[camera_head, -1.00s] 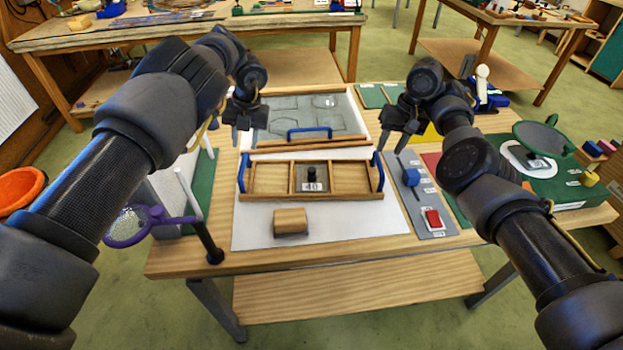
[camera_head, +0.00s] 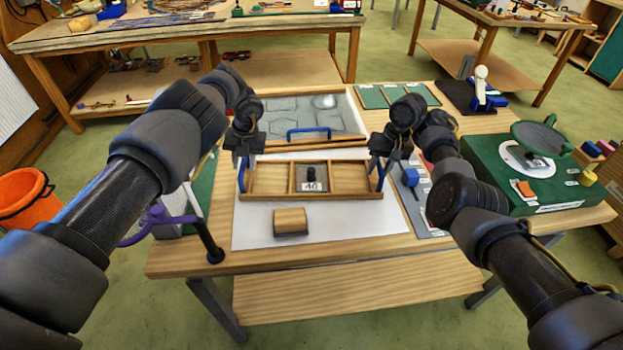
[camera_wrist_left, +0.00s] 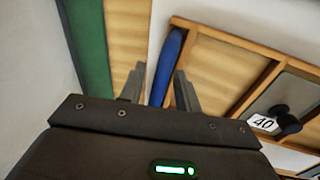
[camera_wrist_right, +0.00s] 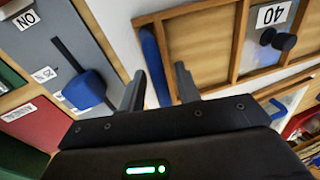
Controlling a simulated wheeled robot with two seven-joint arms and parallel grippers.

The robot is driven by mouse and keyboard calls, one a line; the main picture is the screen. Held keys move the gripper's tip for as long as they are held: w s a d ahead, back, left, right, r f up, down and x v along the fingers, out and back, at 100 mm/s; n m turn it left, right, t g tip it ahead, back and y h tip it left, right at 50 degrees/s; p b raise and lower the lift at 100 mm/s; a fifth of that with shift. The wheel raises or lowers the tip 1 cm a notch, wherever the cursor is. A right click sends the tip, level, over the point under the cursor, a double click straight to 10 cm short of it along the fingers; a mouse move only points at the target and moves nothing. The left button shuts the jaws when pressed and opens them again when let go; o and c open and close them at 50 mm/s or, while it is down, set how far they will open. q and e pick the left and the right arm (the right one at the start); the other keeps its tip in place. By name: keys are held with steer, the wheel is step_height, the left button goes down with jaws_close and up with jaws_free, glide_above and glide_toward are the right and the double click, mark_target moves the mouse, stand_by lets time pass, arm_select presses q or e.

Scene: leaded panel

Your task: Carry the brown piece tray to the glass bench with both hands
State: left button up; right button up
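The brown piece tray (camera_head: 270,179) sits flat on a white sheet on the near table. It has three compartments, a blue handle at each end, and a black knobbed piece labelled 40 (camera_head: 311,180) in the middle compartment. My left gripper (camera_head: 242,161) is at the left handle; in the left wrist view the blue handle (camera_wrist_left: 168,65) lies between its parted fingers. My right gripper (camera_head: 379,160) is at the right handle; in the right wrist view that handle (camera_wrist_right: 154,66) lies between its parted fingers. I see no clear grip on either handle.
A wooden block (camera_head: 290,221) lies in front of the tray. Behind the tray is a wood-framed board with clear panes (camera_head: 300,107) and a blue handle. A green box (camera_head: 520,175) stands at the right. Another bench (camera_head: 130,38) stands at the back left, with open floor between.

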arm_select(q)
jaws_close()
arm_select(e)
steer(key=shift+w+f, duration=0.1)
jaws_close()
arm_select(q)
steer(key=shift+w, duration=0.1)
stand_by(0.8)
